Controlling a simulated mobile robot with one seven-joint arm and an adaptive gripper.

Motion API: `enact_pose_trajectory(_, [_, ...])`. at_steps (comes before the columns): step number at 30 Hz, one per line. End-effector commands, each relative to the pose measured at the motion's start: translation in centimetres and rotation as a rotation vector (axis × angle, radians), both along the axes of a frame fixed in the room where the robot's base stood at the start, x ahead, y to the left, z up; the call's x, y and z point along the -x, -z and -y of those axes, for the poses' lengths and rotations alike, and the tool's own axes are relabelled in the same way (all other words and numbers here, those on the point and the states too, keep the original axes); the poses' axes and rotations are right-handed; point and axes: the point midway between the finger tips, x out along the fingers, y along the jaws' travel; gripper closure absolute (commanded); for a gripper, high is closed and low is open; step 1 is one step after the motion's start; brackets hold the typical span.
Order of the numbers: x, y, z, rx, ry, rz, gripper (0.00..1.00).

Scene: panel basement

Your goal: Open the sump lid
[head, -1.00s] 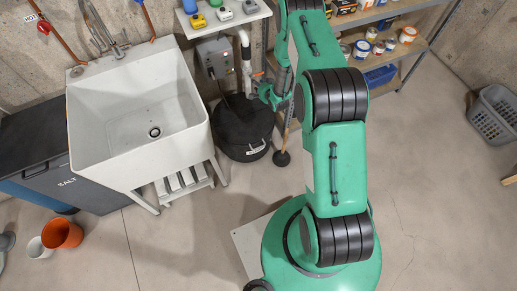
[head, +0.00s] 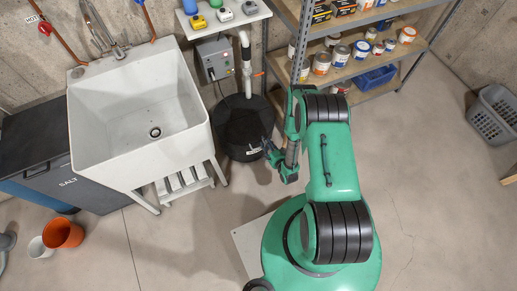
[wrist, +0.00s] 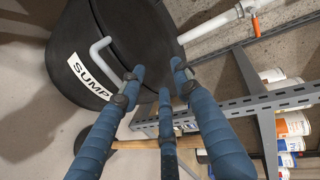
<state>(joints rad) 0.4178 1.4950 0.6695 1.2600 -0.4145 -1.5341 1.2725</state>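The black round sump (head: 243,135) stands on the floor right of the sink; its dark lid (wrist: 125,25) lies on top and looks closed. In the wrist view a light grey bent handle (wrist: 98,50) rises near the lid's rim, beside the white SUMP label (wrist: 90,76). My gripper (head: 269,152) is at the right front side of the sump in the head view. In the wrist view my gripper's blue fingers (wrist: 158,76) are spread, with nothing between them. They are right of the handle and apart from it.
A white pipe (head: 245,62) rises behind the sump. The white sink (head: 140,160) is to the left. A shelf (head: 345,78) with cans stands behind my arm. A wooden stick (wrist: 115,145) lies across the wrist view below the sump.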

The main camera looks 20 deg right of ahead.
Motion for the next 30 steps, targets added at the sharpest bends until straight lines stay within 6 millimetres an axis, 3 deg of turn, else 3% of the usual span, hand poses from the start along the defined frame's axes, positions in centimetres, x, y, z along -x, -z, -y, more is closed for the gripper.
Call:
enact_pose_trajectory(1, [1.9,1.2,-0.6,-0.024,0.009,0.006,0.68])
enact_pose_trajectory(6, [6.8,3.7,-2.2,-0.101,0.035,0.044,0.68])
enact_pose_trajectory(12, [10.4,5.1,-3.5,-0.157,0.055,0.073,0.68])
enact_pose_trajectory(18, [11.4,5.3,-3.9,-0.173,0.061,0.082,0.68])
enact_pose_trajectory(30, [11.1,5.4,-3.9,-0.172,0.06,0.082,0.68])
